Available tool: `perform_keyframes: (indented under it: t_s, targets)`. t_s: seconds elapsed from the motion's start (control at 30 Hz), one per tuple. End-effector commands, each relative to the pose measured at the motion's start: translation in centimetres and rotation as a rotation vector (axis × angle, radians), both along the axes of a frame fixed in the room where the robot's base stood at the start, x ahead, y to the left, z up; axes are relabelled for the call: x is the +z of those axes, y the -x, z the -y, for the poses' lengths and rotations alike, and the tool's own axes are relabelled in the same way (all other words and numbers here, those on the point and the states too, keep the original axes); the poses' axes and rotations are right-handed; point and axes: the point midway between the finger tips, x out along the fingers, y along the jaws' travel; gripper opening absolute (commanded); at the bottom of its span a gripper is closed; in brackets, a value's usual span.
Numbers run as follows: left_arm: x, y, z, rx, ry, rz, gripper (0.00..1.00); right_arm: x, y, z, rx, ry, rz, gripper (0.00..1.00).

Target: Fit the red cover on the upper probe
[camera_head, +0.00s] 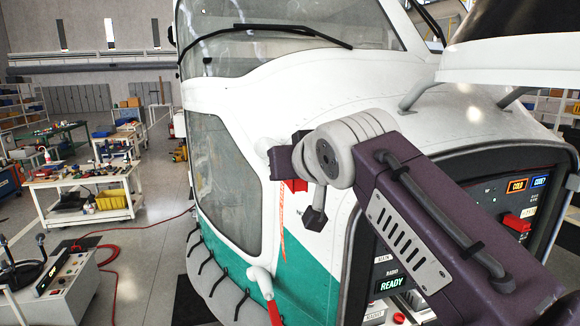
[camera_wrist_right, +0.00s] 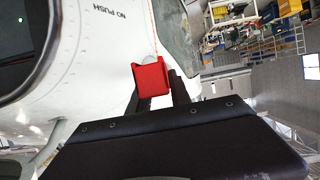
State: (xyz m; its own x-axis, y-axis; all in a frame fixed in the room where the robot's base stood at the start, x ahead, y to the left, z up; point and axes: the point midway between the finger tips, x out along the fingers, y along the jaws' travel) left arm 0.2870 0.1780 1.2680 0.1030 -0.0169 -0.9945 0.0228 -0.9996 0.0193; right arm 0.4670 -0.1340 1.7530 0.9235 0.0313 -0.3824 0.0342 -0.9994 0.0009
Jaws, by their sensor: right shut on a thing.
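The red cover (camera_wrist_right: 152,78) is a small open-sided red block in the right wrist view, at the dark fingers of my right gripper (camera_wrist_right: 163,88), which is shut on it. A pale rounded bit (camera_wrist_right: 149,60) shows just behind its far edge. In the head view, a little of the red cover (camera_head: 297,185) shows below my right wrist. The upper probe (camera_head: 266,147) is a white stub on the helicopter's nose, just left of my wrist and partly hidden. I cannot tell whether cover and probe touch. My left gripper is in neither view.
A lower white probe (camera_head: 262,277) with a red sleeve (camera_head: 273,313) sticks out below. An instrument panel with a READY display (camera_head: 391,284) sits behind my right arm.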

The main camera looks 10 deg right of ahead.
Motion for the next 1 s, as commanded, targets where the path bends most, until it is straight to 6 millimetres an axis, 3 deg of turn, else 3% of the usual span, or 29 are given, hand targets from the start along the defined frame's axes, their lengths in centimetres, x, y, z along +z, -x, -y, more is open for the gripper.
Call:
perform_keyframes:
  t_s: [0.3,0.33,0.4,0.77,1.0]
  targets:
    - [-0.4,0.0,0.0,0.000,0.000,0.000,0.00,-0.4,0.0,0.0,0.000,0.000,0.001,0.00]
    - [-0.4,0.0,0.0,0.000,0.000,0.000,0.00,-0.3,0.0,0.0,0.000,0.000,0.001,0.33]
    - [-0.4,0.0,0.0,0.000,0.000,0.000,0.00,-0.3,0.0,0.0,0.000,0.000,0.000,0.50]
    - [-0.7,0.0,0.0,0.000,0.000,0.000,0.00,-0.2,0.5,0.0,0.001,0.000,0.002,0.50]
    - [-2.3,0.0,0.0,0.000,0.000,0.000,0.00,1.6,5.1,0.0,0.005,-0.002,0.006,0.50]
